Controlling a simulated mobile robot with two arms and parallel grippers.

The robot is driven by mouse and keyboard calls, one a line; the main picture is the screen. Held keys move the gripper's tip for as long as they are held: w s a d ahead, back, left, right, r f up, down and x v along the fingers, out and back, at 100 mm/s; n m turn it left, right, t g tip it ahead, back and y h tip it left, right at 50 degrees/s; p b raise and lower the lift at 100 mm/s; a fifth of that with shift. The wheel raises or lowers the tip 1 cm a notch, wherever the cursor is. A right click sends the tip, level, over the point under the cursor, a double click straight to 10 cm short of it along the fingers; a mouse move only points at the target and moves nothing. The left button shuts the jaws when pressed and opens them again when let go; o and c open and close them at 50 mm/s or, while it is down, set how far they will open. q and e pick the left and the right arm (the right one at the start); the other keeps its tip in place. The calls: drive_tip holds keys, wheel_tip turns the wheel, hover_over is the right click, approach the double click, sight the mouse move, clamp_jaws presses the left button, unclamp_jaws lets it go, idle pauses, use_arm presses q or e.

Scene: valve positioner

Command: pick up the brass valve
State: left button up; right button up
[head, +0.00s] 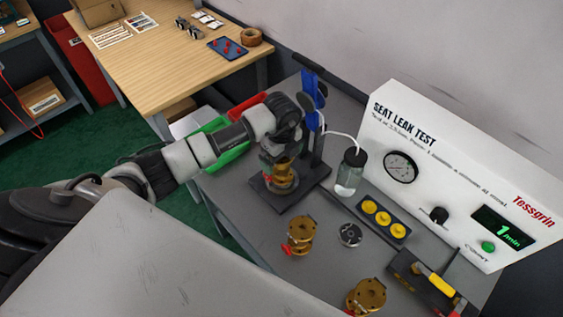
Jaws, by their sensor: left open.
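Several brass valves show on the grey bench. One brass valve (281,178) sits on the dark base plate of a stand (318,186). A second brass valve (301,235), with a red part at its side, stands on the bench in front of that plate. A third brass valve (367,296) stands nearer, at the bottom edge of the view. My left gripper (282,152) is open and is just above the valve on the stand, partly covering its top. I cannot tell whether the fingers touch it. My right gripper is not in view.
A white seat leak test panel (450,165) stands along the right. A clear bottle (351,172), a tray (372,203) of yellow discs, a round metal part (350,234) and a dark fixture (425,280) are before it. A green bin (228,158) is behind my left arm.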

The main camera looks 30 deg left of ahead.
use_arm(q)
drive_tip(key=shift+w+f, duration=0.1)
drive_tip(key=shift+c, duration=0.6)
drive_tip(key=c, duration=1.4)
drive_tip(key=shift+c, duration=1)
drive_tip(key=shift+w+r, duration=0.1)
drive_tip(key=shift+r, duration=0.15)
